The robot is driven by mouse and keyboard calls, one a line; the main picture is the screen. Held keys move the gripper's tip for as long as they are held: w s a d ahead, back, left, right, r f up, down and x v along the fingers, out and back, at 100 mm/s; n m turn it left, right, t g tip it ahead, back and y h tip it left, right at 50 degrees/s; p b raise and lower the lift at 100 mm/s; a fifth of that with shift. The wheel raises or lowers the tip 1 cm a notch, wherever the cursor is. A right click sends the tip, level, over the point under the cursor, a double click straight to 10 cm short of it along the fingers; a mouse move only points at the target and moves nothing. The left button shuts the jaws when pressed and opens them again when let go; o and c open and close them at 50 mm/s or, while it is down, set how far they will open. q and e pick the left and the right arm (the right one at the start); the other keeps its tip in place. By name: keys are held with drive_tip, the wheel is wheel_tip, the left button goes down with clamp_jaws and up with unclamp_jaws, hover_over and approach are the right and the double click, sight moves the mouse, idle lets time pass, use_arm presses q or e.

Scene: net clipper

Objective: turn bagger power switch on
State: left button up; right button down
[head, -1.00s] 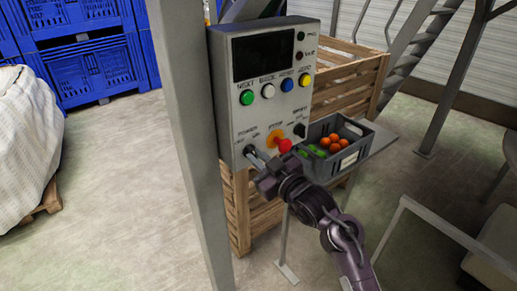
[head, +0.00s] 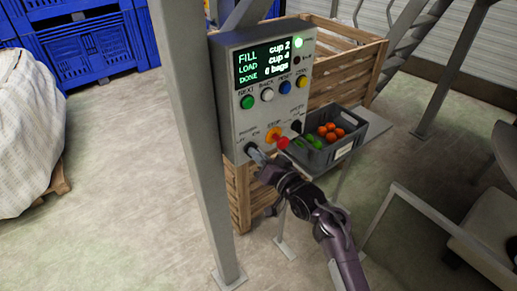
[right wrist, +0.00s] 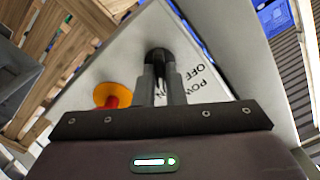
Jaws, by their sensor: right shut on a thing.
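The grey bagger control panel (head: 267,85) is fixed beside a steel post. Its screen (head: 263,62) is lit with green and white text reading FILL, LOAD and DONE, and a green lamp (head: 298,42) glows at the upper right. The black power switch (right wrist: 158,57) is at the panel's lower left, by the OFF and POWER labels in the right wrist view. My right gripper (head: 256,155) is at the switch, its fingers (right wrist: 158,80) shut on the knob and partly hiding it. My left gripper is not in view.
A red stop button on a yellow disc (head: 273,134) sits just right of the switch. A grey crate (head: 318,158) of orange and green items stands on a shelf to the right. A steel post (head: 190,130) rises close to the panel's left. Wooden crates stand behind.

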drive_tip(key=shift+r+m+p, duration=0.1)
drive_tip(key=shift+m+p, duration=0.45)
drive_tip(key=shift+m, duration=0.35)
drive_tip(key=c, duration=1.5)
unclamp_jaws()
drive_tip(key=b+v, duration=0.2)
drive_tip(key=v, duration=0.5)
drive_tip(key=shift+s+d, duration=0.25)
drive_tip(key=shift+s, duration=0.05)
